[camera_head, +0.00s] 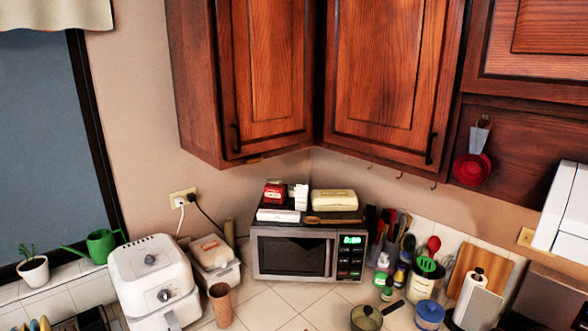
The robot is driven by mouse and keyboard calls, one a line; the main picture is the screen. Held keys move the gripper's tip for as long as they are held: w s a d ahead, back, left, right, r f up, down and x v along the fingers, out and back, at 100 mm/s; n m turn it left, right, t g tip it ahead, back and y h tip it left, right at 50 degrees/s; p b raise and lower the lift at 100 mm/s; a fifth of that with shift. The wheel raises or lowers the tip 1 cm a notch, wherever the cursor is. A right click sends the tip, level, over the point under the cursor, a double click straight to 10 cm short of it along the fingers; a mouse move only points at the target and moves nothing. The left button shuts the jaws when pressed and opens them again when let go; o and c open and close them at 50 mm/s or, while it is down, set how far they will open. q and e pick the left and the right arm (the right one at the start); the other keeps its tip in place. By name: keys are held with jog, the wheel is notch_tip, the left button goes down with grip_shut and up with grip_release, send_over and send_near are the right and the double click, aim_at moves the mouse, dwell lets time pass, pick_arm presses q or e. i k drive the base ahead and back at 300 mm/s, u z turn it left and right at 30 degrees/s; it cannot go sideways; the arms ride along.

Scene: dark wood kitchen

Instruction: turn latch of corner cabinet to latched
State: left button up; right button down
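The dark wood upper cabinets meet in the corner: a left cabinet door (268,70) and a wider right cabinet door (385,75), both shown shut. The left door has a dark upright handle (236,139) low on its left side. The right door has a similar handle (430,149) low on its right side. A small light-brown piece (254,160) sits at the lower edge below the left door; it may be the latch, but it is too small to tell its position. Neither of my grippers is in view.
Below the cabinets, a microwave (294,253) stands in the corner with small packages on top. A white appliance (152,277) stands left, and utensils and jars crowd the right. A red measuring cup (471,169) hangs right. Air before the doors is clear.

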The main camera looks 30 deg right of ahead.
aim_at(260, 159)
jog(key=z, duration=0.4)
jog(key=k, duration=0.95)
jog(key=u, duration=0.55)
jog(key=i, duration=1.3)
jog(key=z, duration=0.7)
jog(key=i, duration=0.55)
jog(key=z, duration=0.65)
